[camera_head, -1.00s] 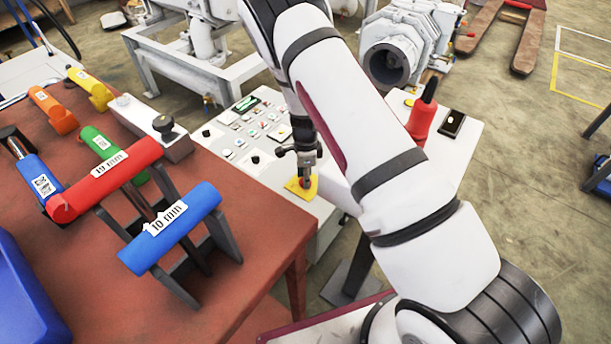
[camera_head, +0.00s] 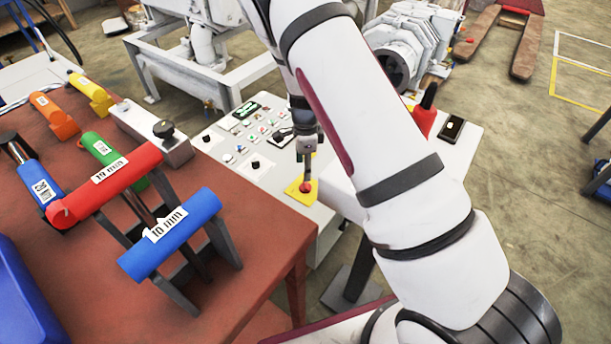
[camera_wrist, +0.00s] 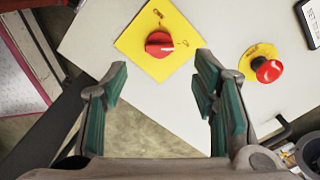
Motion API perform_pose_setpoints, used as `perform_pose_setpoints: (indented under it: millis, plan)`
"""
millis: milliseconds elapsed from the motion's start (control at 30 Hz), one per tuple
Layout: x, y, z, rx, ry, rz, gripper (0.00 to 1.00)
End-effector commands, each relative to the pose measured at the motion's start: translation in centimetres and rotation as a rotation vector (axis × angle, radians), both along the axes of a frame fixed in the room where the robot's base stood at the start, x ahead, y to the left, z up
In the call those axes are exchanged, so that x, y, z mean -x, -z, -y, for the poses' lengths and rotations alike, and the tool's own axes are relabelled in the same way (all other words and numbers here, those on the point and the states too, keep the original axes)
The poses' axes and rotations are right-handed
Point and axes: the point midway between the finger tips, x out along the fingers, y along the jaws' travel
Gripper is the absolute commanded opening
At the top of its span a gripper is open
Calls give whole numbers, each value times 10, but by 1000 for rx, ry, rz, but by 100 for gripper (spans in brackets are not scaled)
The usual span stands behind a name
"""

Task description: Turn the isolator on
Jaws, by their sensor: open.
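The isolator is a red rotary knob on a square yellow plate with small black marks. In the wrist view the knob (camera_wrist: 159,44) sits at the top middle, on the yellow plate (camera_wrist: 133,40). In the head view the knob (camera_head: 306,187) and plate (camera_head: 297,197) are at the near edge of the white control panel. My gripper (camera_head: 307,160) is just above the knob there. In the wrist view my gripper (camera_wrist: 161,68) has its green-padded fingers apart and empty, with the knob ahead of the gap, not between the pads.
A red emergency stop button (camera_wrist: 268,70) on yellow is right of the isolator. The control panel (camera_head: 245,140) holds several small buttons. A brown table (camera_head: 250,240) with coloured handle tools, such as a blue one (camera_head: 205,203), stands at the left.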

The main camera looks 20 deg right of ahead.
Motion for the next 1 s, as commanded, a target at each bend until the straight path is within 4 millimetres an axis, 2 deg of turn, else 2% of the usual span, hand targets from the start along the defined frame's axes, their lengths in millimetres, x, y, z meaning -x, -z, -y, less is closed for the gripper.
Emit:
perform_pose_setpoints:
  millis: [100, 300, 867, 1000]
  plan:
    - [0, -22, -1, -1, 0, 2, 53]
    - [0, -42, 0, -1, 1, 0, 53]
    - [0, -45, 0, 0, 1, 0, 53]
    - [4, -59, -3, -19, -26, 2, 53]
